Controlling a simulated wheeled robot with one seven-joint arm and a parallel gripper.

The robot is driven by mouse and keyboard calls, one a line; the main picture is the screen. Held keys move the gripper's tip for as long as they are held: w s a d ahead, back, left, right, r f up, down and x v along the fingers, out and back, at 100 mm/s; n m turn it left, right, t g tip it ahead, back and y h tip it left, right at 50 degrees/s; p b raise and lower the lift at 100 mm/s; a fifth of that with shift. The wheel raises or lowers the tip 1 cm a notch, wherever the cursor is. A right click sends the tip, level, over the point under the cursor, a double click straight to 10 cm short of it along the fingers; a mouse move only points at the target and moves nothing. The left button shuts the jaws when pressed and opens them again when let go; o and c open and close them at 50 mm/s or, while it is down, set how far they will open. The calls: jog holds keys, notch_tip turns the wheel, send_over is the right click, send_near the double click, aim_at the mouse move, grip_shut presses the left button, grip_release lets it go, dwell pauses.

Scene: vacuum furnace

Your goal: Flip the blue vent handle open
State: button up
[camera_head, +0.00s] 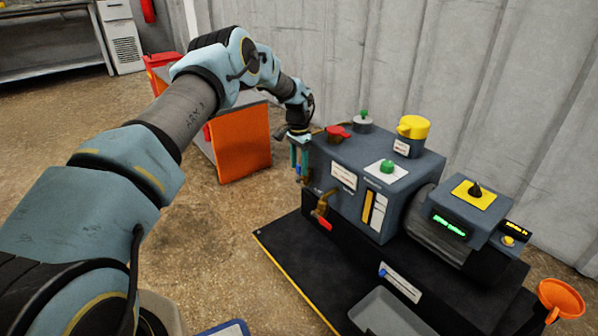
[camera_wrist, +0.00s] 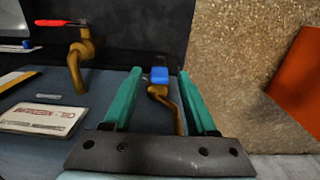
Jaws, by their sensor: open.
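The blue vent handle (camera_wrist: 159,75) shows in the wrist view on a curved brass fitting (camera_wrist: 167,98) at the machine's side. A small blue part of it shows below the fingers in the head view (camera_head: 298,170). My gripper (camera_head: 299,158) is at the left end of the grey-blue machine body (camera_head: 345,165). In the wrist view its two teal fingers (camera_wrist: 159,72) are open, one on each side of the blue handle and brass fitting. I see gaps on both sides, and nothing is clamped.
A brass valve (camera_wrist: 83,58) with a red handle (camera_head: 325,224) is beside the vent. A red knob (camera_head: 339,132), green knob (camera_head: 387,166) and yellow cap (camera_head: 413,127) stand on top of the machine. An orange cart (camera_head: 240,143) is behind. Open floor lies left of the black base.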

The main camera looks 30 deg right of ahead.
notch_tip(320, 180, up, 7)
jog(key=shift+f+p, duration=0.15)
jog(key=shift+p, duration=0.5)
jog(key=shift+a, duration=0.1)
jog(key=s+a+r+n+t, duration=0.1)
jog(key=a+r+n, duration=0.35)
jog(key=a, duration=0.75)
jog(key=s+a+r+n, duration=0.1)
jog(key=a+r+n, duration=0.1)
jog(key=a+r, duration=0.8)
jog(key=s+a+n, duration=0.8)
jog(key=s+a, duration=1.2)
jog(key=a, duration=0.3)
notch_tip(320, 180, up, 35)
jog(key=p, duration=3.4)
jog(key=shift+w+d+t, duration=0.2)
jog(key=shift+d+t, duration=0.05)
jog(key=shift+t, duration=0.15)
